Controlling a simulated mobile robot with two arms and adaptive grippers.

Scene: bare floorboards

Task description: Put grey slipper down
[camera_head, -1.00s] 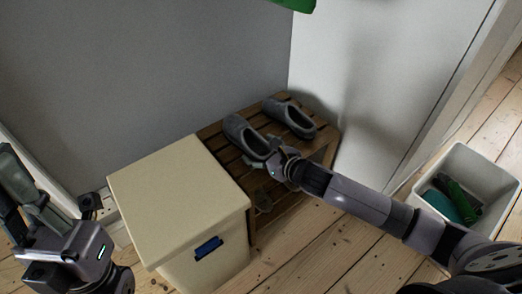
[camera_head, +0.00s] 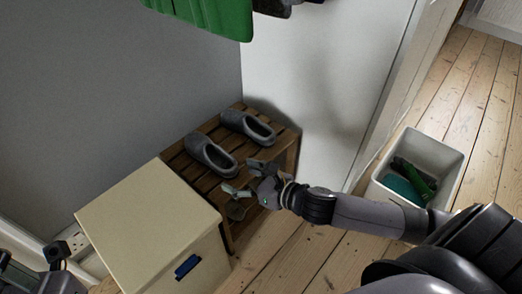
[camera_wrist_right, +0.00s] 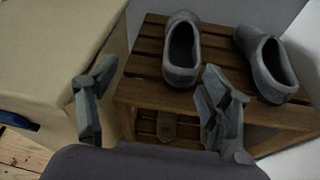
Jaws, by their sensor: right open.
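Two grey slippers sit side by side on the top slats of a wooden rack (camera_head: 287,140). One slipper (camera_head: 212,157) is on the side near the cream box; the other slipper (camera_head: 247,128) is farther right. The wrist view shows the box-side slipper (camera_wrist_right: 181,62) ahead between my fingers and the other slipper (camera_wrist_right: 266,68) to the right. My right gripper (camera_head: 240,177) is open and empty, at the rack's front edge and apart from the slippers. In the wrist view its fingers (camera_wrist_right: 155,85) are spread wide. My left arm (camera_head: 42,278) is cut off at the lower left; its fingers cannot be made out.
A cream box (camera_head: 150,220) with a blue handle slot stands left of the rack. A brown shoe-like item (camera_wrist_right: 166,126) lies on the lower shelf. A white bin (camera_head: 448,162) with green things stands right. A green garment (camera_head: 210,15) hangs above. Floorboards in front are clear.

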